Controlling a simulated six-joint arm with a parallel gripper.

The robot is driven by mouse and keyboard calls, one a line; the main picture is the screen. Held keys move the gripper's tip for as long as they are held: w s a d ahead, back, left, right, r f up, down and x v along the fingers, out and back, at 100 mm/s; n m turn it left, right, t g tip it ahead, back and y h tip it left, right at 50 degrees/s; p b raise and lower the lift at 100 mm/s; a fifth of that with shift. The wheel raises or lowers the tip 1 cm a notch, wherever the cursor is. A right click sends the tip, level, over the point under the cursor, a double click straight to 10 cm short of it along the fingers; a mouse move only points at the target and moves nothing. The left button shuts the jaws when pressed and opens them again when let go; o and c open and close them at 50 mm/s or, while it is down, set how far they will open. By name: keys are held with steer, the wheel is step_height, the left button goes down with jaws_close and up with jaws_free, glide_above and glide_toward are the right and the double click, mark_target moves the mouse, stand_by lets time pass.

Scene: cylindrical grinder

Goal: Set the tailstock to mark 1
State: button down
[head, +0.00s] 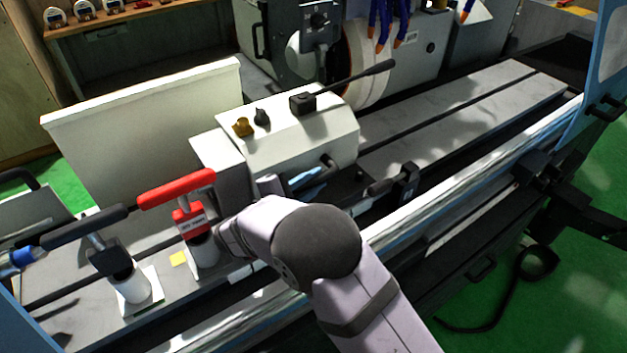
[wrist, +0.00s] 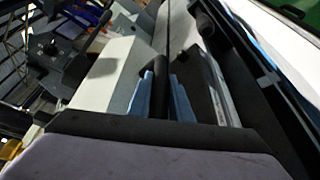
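A white housing (head: 290,135) with rounded top stands on the grey machine table; it looks like the tailstock, but no label confirms this. Small knobs and a long black lever (head: 350,78) are on its top. A short black handle (head: 328,163) sticks out at its front. My gripper (head: 312,176) is at that front side, with blue fingers beside the handle. In the wrist view, the blue fingers of my gripper (wrist: 164,95) stand on both sides of a dark bar (wrist: 160,82). I cannot tell whether they press on it. No numbered mark is legible.
A red-handled lever (head: 177,188) and a black-handled lever (head: 85,227) rise on white posts at the left. A grinding wheel (head: 368,60) and hoses are behind. A clamp-like black part (head: 405,182) is right of my gripper. The table's right part (head: 480,105) is clear.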

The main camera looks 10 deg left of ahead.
mark_target(303, 188)
steer(key=shift+a+f+b, duration=0.1)
steer(key=shift+f+b, duration=0.05)
steer(key=shift+b, duration=0.9)
steer(key=shift+s+a, duration=0.1)
steer(key=shift+s, duration=0.05)
steer(key=c, duration=1.6)
jaws_free()
steer(key=shift+s, duration=0.1)
steer(key=b+v, duration=0.2)
steer(key=v, duration=0.4)
steer(key=shift+b, duration=0.3)
steer(key=shift+s+a+r, duration=0.25)
steer(key=shift+s+r, duration=0.05)
steer(key=shift+s, duration=0.2)
